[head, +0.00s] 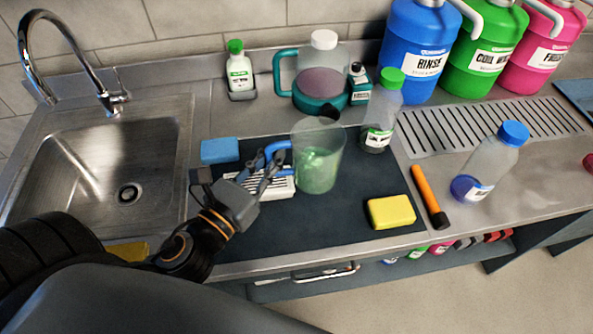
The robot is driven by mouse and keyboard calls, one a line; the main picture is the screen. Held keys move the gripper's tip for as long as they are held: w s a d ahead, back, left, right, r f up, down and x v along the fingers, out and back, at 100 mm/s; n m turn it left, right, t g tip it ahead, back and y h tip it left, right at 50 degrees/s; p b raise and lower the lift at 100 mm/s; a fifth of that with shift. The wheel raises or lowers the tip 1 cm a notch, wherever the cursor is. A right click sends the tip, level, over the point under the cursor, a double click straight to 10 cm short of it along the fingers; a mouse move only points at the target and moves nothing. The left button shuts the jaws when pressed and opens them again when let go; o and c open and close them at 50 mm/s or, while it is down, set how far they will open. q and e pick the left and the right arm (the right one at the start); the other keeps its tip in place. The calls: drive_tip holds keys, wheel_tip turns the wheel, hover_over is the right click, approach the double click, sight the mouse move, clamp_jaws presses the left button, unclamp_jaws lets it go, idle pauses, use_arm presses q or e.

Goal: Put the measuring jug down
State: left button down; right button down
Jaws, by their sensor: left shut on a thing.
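The measuring jug (319,152) is a clear beaker with a blue handle (277,150) on its left side and green contents low inside. It is upright over the dark mat (345,212). I cannot tell whether its base touches the mat. My left gripper (267,168) is at the jug's left side, shut on the blue handle. Behind the gripper lies a white slotted piece (282,187), partly hidden by it. My right gripper does not show.
A blue sponge (220,150) and yellow sponge (391,212) flank the jug. A green-capped bottle (381,115) stands close behind right. An orange-handled tool (428,193) and blue-capped bottle (490,163) are further right. The sink (150,130) is left. The mat's front middle is clear.

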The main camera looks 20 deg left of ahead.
use_arm(q)
drive_tip(key=w+f+b, duration=0.3)
drive_tip(key=w+b, duration=0.1)
drive_tip(key=w+d+f+b, duration=0.1)
drive_tip(key=w+f+b, duration=0.1)
drive_tip(key=shift+w+f, duration=0.15)
drive_tip(key=shift+f, duration=0.15)
drive_tip(key=f, duration=0.1)
drive_tip(key=w+f, duration=0.1)
drive_tip(key=f+b, duration=0.1)
drive_tip(key=f, duration=0.1)
drive_tip(key=shift+w+d, duration=0.15)
drive_tip(key=shift+w, duration=0.15)
drive_tip(key=shift+f, duration=0.35)
drive_tip(key=shift+f, duration=0.1)
drive_tip(key=shift+f, duration=0.1)
drive_tip(key=c, duration=1.4)
unclamp_jaws()
